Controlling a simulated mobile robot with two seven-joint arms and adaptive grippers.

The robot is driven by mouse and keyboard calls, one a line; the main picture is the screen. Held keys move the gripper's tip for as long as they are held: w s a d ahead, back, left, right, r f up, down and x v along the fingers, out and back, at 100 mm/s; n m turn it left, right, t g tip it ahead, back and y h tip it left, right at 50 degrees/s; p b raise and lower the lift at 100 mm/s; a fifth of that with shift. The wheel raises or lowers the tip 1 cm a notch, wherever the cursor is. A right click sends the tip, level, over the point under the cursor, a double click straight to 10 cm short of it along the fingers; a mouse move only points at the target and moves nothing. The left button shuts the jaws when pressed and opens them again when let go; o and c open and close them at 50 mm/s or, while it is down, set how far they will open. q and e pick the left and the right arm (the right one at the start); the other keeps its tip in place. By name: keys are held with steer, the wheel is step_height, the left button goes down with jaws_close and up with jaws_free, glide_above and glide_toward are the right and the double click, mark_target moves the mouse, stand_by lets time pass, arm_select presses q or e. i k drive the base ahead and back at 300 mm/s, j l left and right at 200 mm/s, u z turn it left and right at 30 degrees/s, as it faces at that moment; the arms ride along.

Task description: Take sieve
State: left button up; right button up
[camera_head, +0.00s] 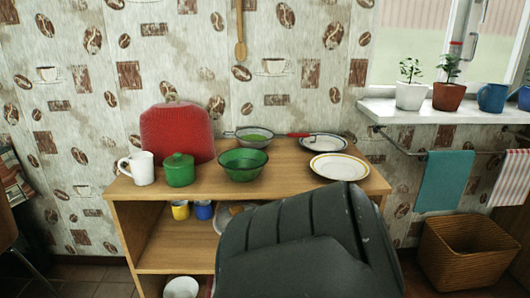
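The sieve (254,137) lies on the top of the wooden shelf unit, toward the back near the wall. It is a round, shallow shape with green showing in it, and its red handle (299,135) points right. A green bowl (242,165) stands in front of it and hides part of its near side. The handle's tip is close to a white plate with a dark rim (322,143); I cannot tell whether they touch. Neither of my grippers is in view.
The shelf unit (135,190) also bears a red cover (177,133), white mug (141,168), green lidded pot (180,170) and yellow-rimmed plate (340,167). A large dark grey shape (310,240), possibly mine, hides its lower right front. A windowsill with plants (410,96) is at right.

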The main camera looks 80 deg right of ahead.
mark_target(254, 137)
steer(key=z, duration=3)
